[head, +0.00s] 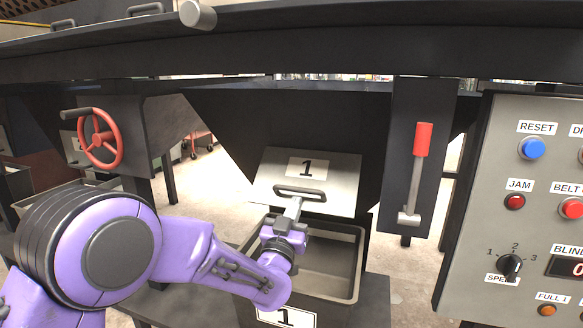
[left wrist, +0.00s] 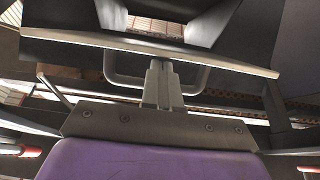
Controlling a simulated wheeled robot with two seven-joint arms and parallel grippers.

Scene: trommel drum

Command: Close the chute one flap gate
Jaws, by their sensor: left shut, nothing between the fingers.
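The chute one flap gate (head: 340,176) is a pale metal plate marked "1", with a bar handle (head: 300,192) on its lower part. It tilts outward from the dark chute (head: 280,115) above an open bin. My left gripper (head: 297,203) is shut with nothing in it, its fingertips at the handle. In the left wrist view, the shut fingers (left wrist: 160,68) reach up to the handle bar (left wrist: 112,68), below the edge of the plate (left wrist: 215,62). I cannot tell whether they touch it. My right gripper is not in view.
The bin (head: 352,262) labelled "1" stands under the gate. A red-handled lever (head: 421,140) hangs to the right, beside a control panel (head: 475,190) with buttons and a knob. A red handwheel (head: 101,138) is at the left.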

